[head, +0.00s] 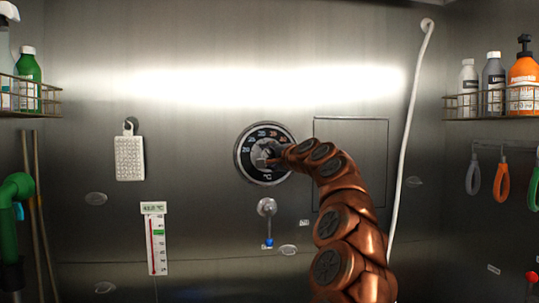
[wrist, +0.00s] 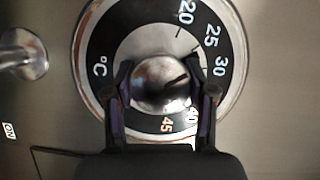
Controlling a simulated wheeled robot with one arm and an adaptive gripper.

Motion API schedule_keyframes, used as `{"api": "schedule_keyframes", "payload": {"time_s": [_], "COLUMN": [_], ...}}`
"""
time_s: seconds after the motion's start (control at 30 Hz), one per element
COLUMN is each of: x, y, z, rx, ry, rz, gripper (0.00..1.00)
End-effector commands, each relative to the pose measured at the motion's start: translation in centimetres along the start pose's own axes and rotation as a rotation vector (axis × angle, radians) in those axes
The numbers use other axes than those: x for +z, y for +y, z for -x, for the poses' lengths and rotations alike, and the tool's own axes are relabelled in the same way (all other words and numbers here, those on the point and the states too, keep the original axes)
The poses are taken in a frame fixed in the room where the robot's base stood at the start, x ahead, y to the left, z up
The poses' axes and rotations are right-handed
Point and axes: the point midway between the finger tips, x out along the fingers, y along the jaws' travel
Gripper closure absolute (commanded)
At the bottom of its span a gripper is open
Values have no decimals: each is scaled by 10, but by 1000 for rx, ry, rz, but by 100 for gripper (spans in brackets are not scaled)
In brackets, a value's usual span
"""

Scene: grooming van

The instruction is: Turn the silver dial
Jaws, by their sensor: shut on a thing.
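The silver dial (head: 250,169) is on the metal back wall. It has a round silver rim and a black scale ring marked in °C. In the wrist view the dial (wrist: 91,75) fills the middle, with 20, 25, 30, 40 and 45 readable. My gripper (wrist: 163,90) is shut on the round silver knob (wrist: 160,70) at its centre, one finger on each side. A dark mark on the knob points roughly at 30. In the head view my gripper (head: 274,158) reaches the knob from the right and partly hides it. The lower scale is partly covered by the fingers.
A thermometer (head: 154,240) with a small display hangs lower left. A small lever (head: 267,208) is below the dial. A white perforated block (head: 129,158) hangs to the left. A white hose (head: 411,110) runs down the wall at right. Bottle shelves (head: 460,107) flank both sides.

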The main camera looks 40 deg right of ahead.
Motion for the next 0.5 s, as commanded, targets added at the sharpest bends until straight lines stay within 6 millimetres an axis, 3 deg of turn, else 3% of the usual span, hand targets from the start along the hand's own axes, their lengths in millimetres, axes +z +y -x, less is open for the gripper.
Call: {"api": "schedule_keyframes", "payload": {"time_s": [0.5], "x": [0], "y": [0], "z": [0], "rx": [177], "ry": [-11], "rz": [424], "gripper": [80]}}
